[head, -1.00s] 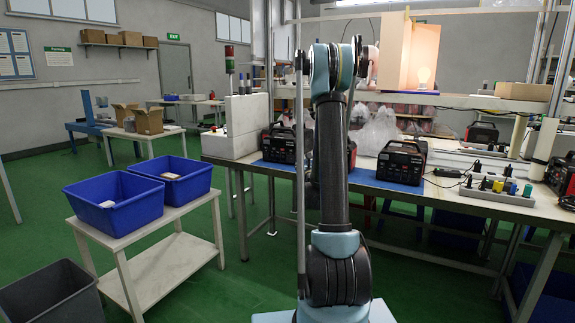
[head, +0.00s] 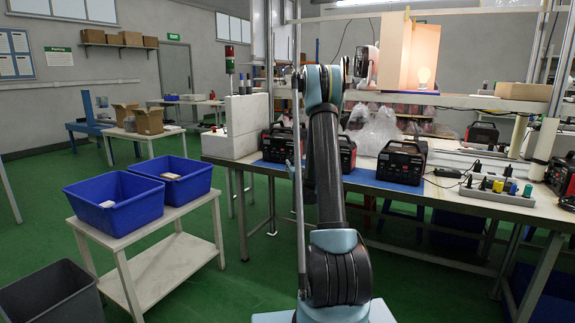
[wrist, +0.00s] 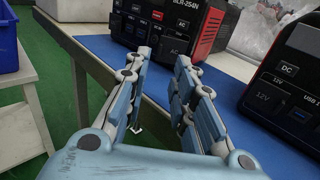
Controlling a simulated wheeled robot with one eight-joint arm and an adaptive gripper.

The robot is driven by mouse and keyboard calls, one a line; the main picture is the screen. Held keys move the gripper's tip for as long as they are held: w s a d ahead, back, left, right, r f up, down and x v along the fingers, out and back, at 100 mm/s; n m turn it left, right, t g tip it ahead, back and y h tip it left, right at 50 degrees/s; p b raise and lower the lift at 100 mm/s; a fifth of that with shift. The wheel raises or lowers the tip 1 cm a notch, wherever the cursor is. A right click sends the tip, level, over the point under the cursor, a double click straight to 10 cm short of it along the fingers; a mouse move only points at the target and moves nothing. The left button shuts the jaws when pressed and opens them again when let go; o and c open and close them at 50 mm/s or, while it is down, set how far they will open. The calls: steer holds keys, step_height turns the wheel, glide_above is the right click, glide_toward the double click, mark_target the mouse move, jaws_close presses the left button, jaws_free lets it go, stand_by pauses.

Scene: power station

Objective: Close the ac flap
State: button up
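A black power station with a red side (wrist: 170,22) stands ahead of my gripper in the wrist view. Its front panel carries an AC label, but its upper part is cut off and I cannot make out the AC flap's state. My gripper (wrist: 163,57) is open and empty, its two blue-grey fingers spread in front of and below this station, over the blue mat's (wrist: 95,48) front edge. A second power station (wrist: 288,85), with DC, 12V and USB labels, stands to the right.
In the head view, power stations (head: 403,160) stand on the workbench (head: 455,195). Clear plastic bags (head: 376,132) lie behind them. A power strip (head: 492,188) with plugs lies at the right. A cart with blue bins (head: 115,203) stands left.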

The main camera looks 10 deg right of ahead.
mark_target(291, 159)
steer(key=w, duration=0.8)
steer(key=shift+a, duration=0.4)
steer(key=shift+s, duration=0.1)
steer(key=shift+c, duration=0.4)
jaws_close()
